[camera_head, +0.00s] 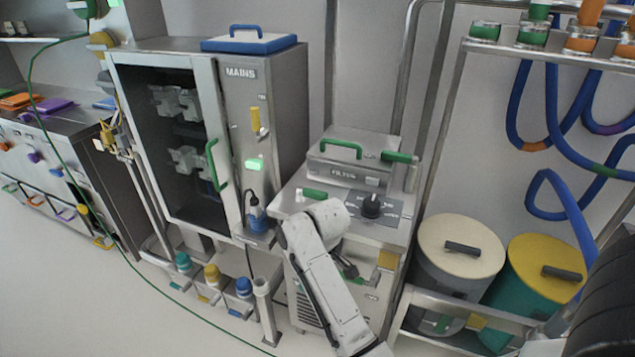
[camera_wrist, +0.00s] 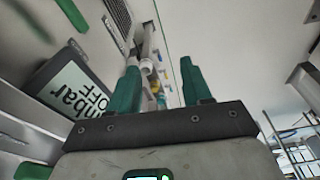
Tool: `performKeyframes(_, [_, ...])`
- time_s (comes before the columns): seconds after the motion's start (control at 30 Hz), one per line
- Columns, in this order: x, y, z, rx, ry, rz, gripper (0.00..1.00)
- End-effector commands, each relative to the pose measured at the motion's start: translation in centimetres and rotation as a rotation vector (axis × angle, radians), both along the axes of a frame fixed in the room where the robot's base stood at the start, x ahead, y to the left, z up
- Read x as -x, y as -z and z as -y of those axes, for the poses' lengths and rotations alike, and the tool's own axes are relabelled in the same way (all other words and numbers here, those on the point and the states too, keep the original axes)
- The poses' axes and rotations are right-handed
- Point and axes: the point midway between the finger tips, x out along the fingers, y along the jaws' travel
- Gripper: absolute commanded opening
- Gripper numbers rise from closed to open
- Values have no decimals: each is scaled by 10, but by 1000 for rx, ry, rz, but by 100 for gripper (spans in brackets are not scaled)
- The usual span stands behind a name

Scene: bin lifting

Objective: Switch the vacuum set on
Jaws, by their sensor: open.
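The vacuum set appears to be the steel cabinet (camera_head: 285,208) in the middle of the head view. Its top carries a box marked FILTER, green handles and a black knob (camera_head: 371,205) on a dark plate. In the head view my white arm covers part of the cabinet's front, and the fingers cannot be clearly made out.
A steel MAINS cabinet (camera_head: 280,110) with a glass door and a lit green button (camera_head: 254,164) stands to the left. Lidded drums (camera_head: 460,248) stand on a rack to the right, below blue hoses. A green cable crosses the open floor at left.

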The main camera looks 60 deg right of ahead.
Motion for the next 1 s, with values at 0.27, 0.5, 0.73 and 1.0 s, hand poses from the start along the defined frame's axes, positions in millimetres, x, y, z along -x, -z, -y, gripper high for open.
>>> performKeyframes(0.27, [-35,-104,130,-20,-27,109,49])
performKeyframes(0.5, [-37,-173,199,-21,-75,189,49])
performKeyframes(0.73, [-36,-186,216,-20,-96,210,49])
performKeyframes(1.0, [-52,-148,214,-21,-97,209,49])
